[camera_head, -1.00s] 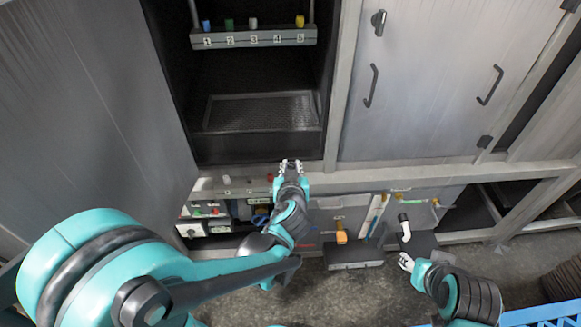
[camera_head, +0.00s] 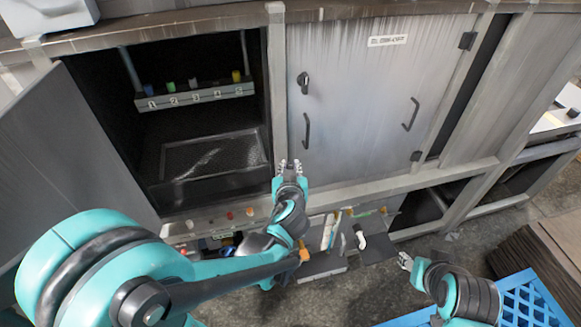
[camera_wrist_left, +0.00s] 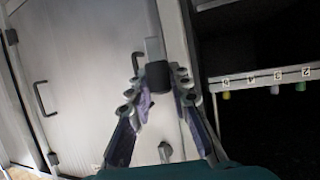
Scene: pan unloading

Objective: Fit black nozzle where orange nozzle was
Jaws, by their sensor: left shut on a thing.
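My left gripper (camera_head: 290,166) is raised in front of the cabinet's post, right of the open compartment. In the left wrist view its fingers (camera_wrist_left: 158,84) are shut on a black nozzle (camera_wrist_left: 158,76) with a grey part beyond it. The numbered rack (camera_head: 196,97) hangs inside the open compartment, left of and apart from the gripper. It bears a blue nozzle (camera_head: 148,90), a green one (camera_head: 171,87), a white one (camera_head: 193,83) and a yellow one (camera_head: 236,75). Place 4 is empty. My right gripper (camera_head: 405,260) is low at the right; its fingers are too small to read.
A closed grey door (camera_head: 365,110) with handles stands right of the compartment. An open door (camera_head: 85,150) stands at its left. Small red pieces (camera_head: 249,212) lie on the ledge below. A white bent pipe (camera_head: 361,240) and a blue crate (camera_head: 530,300) are lower right.

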